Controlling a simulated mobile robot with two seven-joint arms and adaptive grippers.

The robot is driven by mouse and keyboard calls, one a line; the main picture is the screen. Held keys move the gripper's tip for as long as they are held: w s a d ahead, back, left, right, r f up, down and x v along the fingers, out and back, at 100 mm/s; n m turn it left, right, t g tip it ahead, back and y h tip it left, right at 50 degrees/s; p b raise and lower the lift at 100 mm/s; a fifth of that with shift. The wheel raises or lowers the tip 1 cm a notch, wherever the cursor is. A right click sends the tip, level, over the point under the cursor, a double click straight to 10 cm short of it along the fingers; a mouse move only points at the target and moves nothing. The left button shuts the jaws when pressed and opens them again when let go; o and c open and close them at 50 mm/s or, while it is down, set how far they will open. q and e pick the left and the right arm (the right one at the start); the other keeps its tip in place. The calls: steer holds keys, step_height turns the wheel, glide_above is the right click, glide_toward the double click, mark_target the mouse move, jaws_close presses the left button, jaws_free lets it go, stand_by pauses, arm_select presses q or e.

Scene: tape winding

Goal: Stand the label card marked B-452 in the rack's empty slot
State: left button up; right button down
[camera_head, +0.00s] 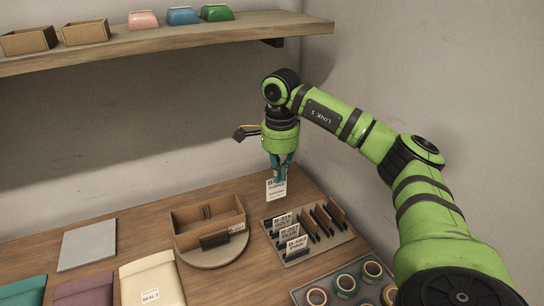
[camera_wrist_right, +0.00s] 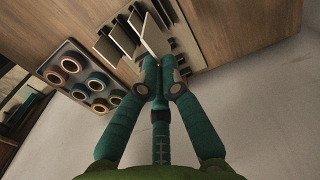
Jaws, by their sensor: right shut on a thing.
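My right gripper (camera_head: 280,178) points down and is shut on a white label card (camera_head: 276,190). The card hangs upright below the fingertips; its top line starts with B, but the rest is too small to read surely. It is behind the back left corner of the label rack (camera_head: 322,248), seemingly above the table. Several white cards stand in the rack's left part, including a front card (camera_head: 297,243). Dark dividers fill the right part. In the right wrist view the fingertips (camera_wrist_right: 160,88) show close to the rack. Which slot is empty is unclear. My left gripper is not in view.
A brown open box (camera_head: 190,218) sits on a round turntable (camera_head: 218,258) left of the rack. A tray with tape rolls (camera_head: 345,283) is in front. A grey plate (camera_head: 88,245) and several pouches (camera_head: 150,280) lie left. A shelf (camera_head: 170,38) hangs above.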

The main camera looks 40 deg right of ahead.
mark_target(278, 196)
steer(key=shift+d+f, duration=0.15)
steer(key=shift+d, duration=0.05)
steer(key=shift+w+f, duration=0.1)
steer(key=shift+f, duration=0.05)
steer(key=shift+a+f+b, duration=0.25)
steer(key=shift+f+b, duration=0.15)
steer(key=shift+b, duration=0.25)
step_height(278, 196, down, 2)
steer(key=shift+d+f+b, duration=0.1)
steer(key=shift+b, duration=0.85)
step_height(278, 196, down, 3)
steer(key=shift+r+b, duration=0.2)
steer(key=shift+b, duration=1.05)
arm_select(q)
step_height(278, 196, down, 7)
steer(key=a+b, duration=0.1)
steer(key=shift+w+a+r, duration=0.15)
arm_select(e)
steer(key=shift+f, duration=1.15)
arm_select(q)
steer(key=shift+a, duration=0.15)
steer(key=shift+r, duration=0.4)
